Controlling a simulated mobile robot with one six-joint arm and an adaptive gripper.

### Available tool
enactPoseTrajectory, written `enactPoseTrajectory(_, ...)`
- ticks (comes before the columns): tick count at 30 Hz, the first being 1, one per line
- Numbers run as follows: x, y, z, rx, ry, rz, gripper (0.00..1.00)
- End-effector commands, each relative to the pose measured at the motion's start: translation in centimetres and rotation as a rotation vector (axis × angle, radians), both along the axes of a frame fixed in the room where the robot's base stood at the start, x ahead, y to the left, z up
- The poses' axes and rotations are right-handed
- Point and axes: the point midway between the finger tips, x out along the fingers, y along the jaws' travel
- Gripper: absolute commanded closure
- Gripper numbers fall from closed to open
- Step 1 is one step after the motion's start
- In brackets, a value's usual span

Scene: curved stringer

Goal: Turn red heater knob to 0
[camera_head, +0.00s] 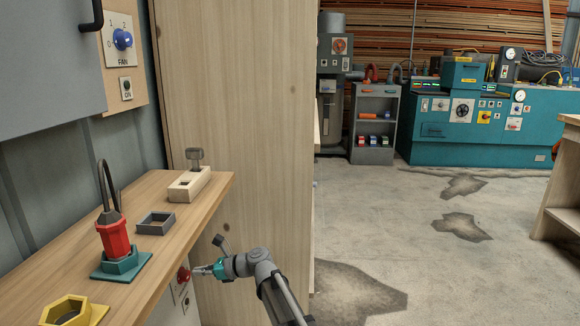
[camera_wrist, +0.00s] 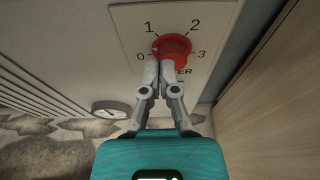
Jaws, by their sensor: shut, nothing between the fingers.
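The red heater knob (camera_wrist: 172,47) sits on a pale plate (camera_wrist: 140,18) marked 0, 1, 2 and 3 in the wrist view. The 0 is at its left, the 3 at its right. A paler patch shows on the knob's left side, towards the 0, but I cannot clearly tell where the knob points. My gripper (camera_wrist: 159,62) is shut and empty, with its fingertips at the knob's lower left, touching or very near it. The fingers hide part of the lettering below. In the head view the knob (camera_head: 184,274) is just left of my gripper (camera_head: 197,271), under the wooden shelf.
A tall wooden panel (camera_head: 240,110) stands behind. A round dial (camera_wrist: 110,110) is lower left in the wrist view. Open floor lies right.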

Motion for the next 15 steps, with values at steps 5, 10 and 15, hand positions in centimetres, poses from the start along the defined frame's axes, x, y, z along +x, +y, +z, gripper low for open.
enactPoseTrajectory(5, -0.2, -1.6, 0.0, 0.000, 0.000, -0.001, 1.00)
enactPoseTrajectory(10, -0.2, -2.5, 0.0, 0.000, 0.000, 0.000, 1.00)
enactPoseTrajectory(15, -0.2, -2.6, 0.0, 0.000, 0.000, 0.000, 1.00)
